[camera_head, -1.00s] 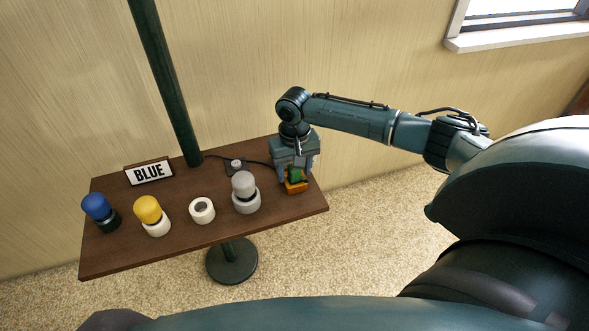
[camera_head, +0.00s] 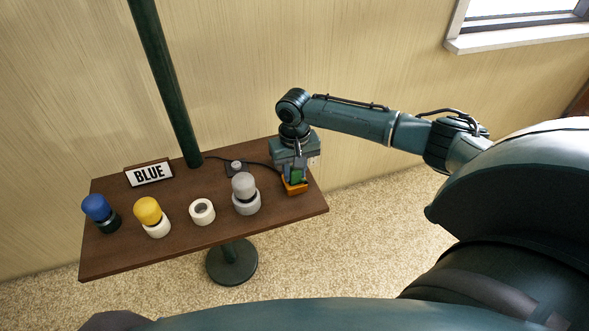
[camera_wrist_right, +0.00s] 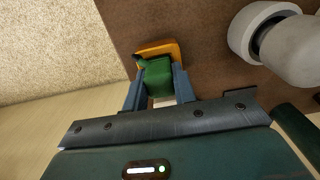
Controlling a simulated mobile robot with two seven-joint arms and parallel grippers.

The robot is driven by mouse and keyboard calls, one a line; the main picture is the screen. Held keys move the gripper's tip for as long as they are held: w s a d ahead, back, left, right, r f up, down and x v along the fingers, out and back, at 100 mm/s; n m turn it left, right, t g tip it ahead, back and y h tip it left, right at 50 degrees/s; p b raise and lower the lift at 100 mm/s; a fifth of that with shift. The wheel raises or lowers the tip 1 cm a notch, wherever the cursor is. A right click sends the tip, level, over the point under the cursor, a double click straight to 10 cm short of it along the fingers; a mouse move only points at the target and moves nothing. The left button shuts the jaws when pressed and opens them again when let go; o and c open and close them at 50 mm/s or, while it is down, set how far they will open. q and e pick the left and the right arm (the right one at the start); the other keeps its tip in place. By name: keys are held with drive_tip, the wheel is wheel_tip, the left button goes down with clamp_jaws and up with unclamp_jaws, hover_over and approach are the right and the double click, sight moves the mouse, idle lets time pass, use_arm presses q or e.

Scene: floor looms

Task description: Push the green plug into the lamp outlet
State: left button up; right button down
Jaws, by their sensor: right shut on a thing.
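The green plug (camera_head: 296,176) is at the right end of the brown table, between the fingers of my right gripper (camera_head: 293,178). In the right wrist view the green plug (camera_wrist_right: 157,76) sits between the two blue-grey fingers, and the gripper (camera_wrist_right: 158,88) is shut on it. An orange block (camera_head: 295,189) is just below the plug, and it also shows beyond it in the wrist view (camera_wrist_right: 167,47). I cannot tell whether the orange block is the lamp outlet or whether the plug is seated in it. My left gripper is out of view.
The table (camera_head: 180,248) also holds a blue-topped piece (camera_head: 96,207), a yellow-topped piece (camera_head: 148,210), a white ring (camera_head: 202,211) and a grey-topped piece (camera_head: 244,187). A BLUE sign (camera_head: 149,174), a dark pole (camera_head: 165,80) and a corded switch box (camera_head: 236,167) stand behind.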

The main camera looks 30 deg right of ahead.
drive_tip(key=shift+r+p, duration=0.8)
drive_tip(key=shift+p, duration=0.1)
drive_tip(key=shift+r+p, duration=0.3)
drive_tip(key=shift+p, duration=0.15)
drive_tip(key=shift+r+p, duration=0.55)
drive_tip(key=shift+p, duration=0.1)
drive_tip(key=shift+r+p, duration=0.65)
drive_tip(key=shift+p, duration=0.15)
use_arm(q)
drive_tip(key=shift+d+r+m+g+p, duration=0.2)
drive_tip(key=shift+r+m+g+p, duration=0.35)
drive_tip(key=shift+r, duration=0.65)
use_arm(e)
drive_tip(key=shift+r, duration=0.3)
